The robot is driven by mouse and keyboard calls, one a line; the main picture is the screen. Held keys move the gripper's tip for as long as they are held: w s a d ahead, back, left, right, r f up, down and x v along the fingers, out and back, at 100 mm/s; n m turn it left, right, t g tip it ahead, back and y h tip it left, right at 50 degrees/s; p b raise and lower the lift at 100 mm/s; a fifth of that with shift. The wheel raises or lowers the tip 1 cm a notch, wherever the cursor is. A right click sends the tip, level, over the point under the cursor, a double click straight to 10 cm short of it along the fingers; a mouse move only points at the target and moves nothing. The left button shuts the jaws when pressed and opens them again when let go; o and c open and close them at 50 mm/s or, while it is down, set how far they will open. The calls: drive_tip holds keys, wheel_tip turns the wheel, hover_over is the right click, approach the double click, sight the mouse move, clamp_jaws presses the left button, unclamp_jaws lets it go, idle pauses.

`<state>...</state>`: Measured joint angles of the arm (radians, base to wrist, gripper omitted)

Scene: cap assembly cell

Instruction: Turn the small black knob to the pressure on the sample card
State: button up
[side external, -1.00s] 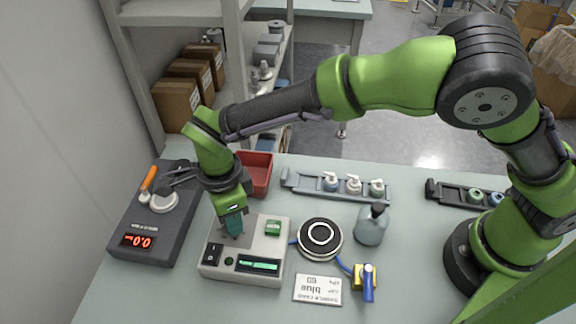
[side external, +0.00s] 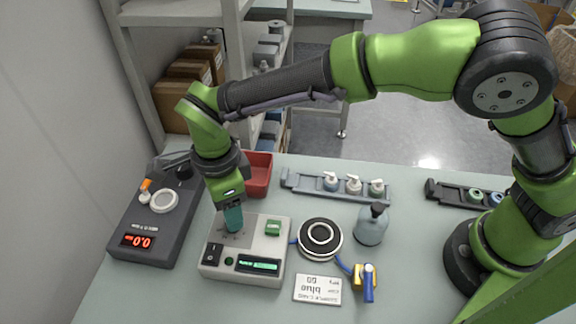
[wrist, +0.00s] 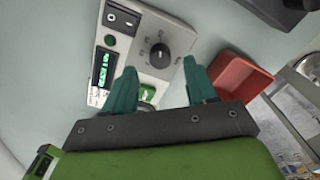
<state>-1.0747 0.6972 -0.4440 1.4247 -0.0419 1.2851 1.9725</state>
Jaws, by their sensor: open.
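The small black knob (wrist: 158,55) sits on a dial plate on the pale control box (side external: 276,248). In the wrist view it is just beyond and between my open fingertips; in the side view my gripper hides it. My gripper (side external: 234,228) is over the left part of the box, fingers pointing down, with nothing visible between the fingers (wrist: 160,70). I cannot tell whether the fingers touch the knob. The sample card (side external: 318,289) lies flat in front of the box, upside down in the side view, with "blue" and a small number printed on it.
The box has a lit green display (side external: 258,265), a black rocker switch (side external: 213,252) and a green button (side external: 273,227).

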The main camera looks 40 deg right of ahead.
wheel_tip(320, 180, up, 13)
drive_tip(key=shift+r, duration=0.2)
idle(0.3)
drive_tip(key=s+d+n+t, duration=0.2)
drive_tip(key=d+n, duration=0.3)
drive_tip(key=d, duration=0.5)
drive_tip(key=s+d+r+n+t+y, duration=0.1)
drive_tip(key=s+d+n, duration=0.4)
drive_tip(key=d, duration=0.6)
drive_tip(key=s+d+r+n+t+y, duration=0.1)
drive_tip(key=s+d+n+t, duration=0.3)
drive_tip(key=d, duration=0.6)
drive_tip(key=shift+s+d+r+n, duration=0.15)
drive_tip(key=shift+s+d+n, duration=0.2)
drive_tip(key=shift+n, duration=0.75)
